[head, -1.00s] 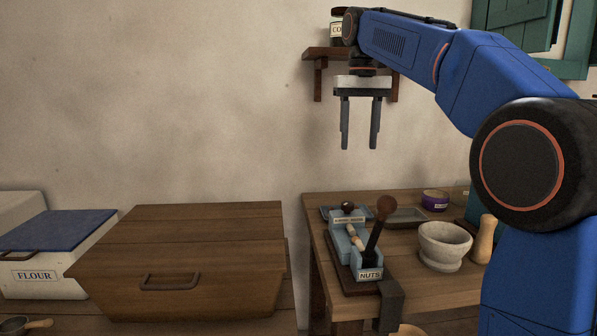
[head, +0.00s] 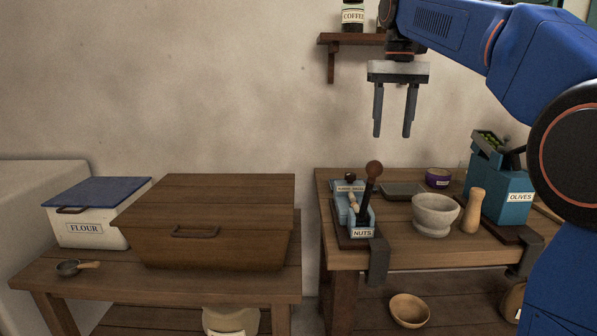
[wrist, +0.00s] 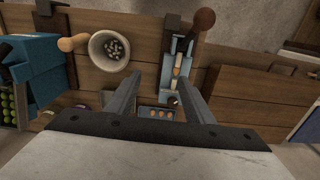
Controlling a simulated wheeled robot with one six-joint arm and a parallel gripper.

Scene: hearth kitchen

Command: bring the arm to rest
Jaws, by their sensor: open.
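My gripper (head: 393,112) hangs from the blue arm at the upper right of the head view, with its two fingers pointing down. It is open, with a clear gap between the fingers and nothing held. It is in free air above the right-hand table (head: 343,258), well over the nut cracker labelled NUTS (head: 362,233). In the wrist view my gripper (wrist: 168,92) shows its two fingers spread, with the nut cracker beyond them.
A mortar (head: 433,222), a pestle (head: 473,211) and a blue OLIVES box (head: 508,196) stand on the right table. A shelf (head: 345,39) with a coffee jar (head: 352,17) is behind the gripper. A wooden box (head: 225,245) and a FLOUR bin (head: 88,235) stand left.

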